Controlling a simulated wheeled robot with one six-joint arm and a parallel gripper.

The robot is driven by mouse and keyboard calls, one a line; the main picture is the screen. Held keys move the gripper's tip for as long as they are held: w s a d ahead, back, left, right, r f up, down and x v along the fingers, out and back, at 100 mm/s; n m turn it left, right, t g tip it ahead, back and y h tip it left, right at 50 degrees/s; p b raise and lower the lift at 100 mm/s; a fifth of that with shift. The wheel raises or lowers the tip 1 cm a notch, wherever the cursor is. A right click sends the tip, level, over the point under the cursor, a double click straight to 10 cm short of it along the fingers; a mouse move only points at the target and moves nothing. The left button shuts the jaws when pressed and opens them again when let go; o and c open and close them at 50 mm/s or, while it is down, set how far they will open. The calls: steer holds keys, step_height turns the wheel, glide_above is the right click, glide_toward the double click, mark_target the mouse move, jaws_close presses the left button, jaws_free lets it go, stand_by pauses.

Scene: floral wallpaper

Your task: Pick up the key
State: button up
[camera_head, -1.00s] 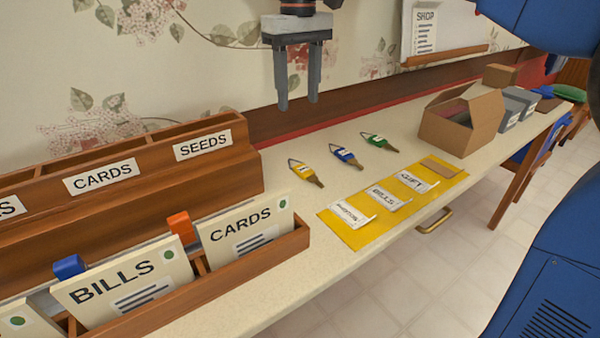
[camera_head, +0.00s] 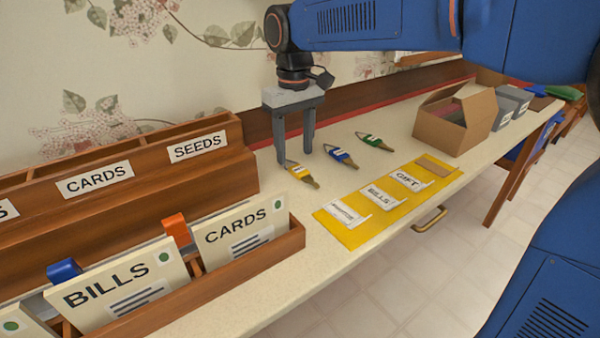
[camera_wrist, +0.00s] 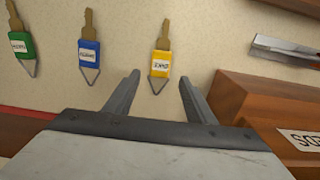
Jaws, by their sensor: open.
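Three tagged keys lie in a row on the counter: one with a yellow tag (camera_head: 299,171), one with a blue tag (camera_head: 340,156) and one with a green tag (camera_head: 374,141). My gripper (camera_head: 294,158) points down, open and empty, just above and behind the yellow-tagged key and partly over its ring end. In the wrist view the yellow-tagged key (camera_wrist: 161,62) lies ahead of the open fingers (camera_wrist: 158,82), near the right finger. The blue-tagged key (camera_wrist: 89,52) and green-tagged key (camera_wrist: 21,45) lie to the left. The tag writing is too small to read.
A wooden sorter (camera_head: 245,252) with tall cards fills the left. A yellow mat (camera_head: 350,238) with labelled slips lies in front of the keys. An open cardboard box (camera_head: 440,130) and grey boxes (camera_head: 510,105) stand to the right. The wall rises close behind.

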mark_target(295, 166)
steer(key=shift+f, duration=1.8)
steer(key=c, duration=0.9)
steer(key=shift+c, duration=0.2)
steer(key=shift+r, duration=0.1)
step_height(295, 166, up, 10)
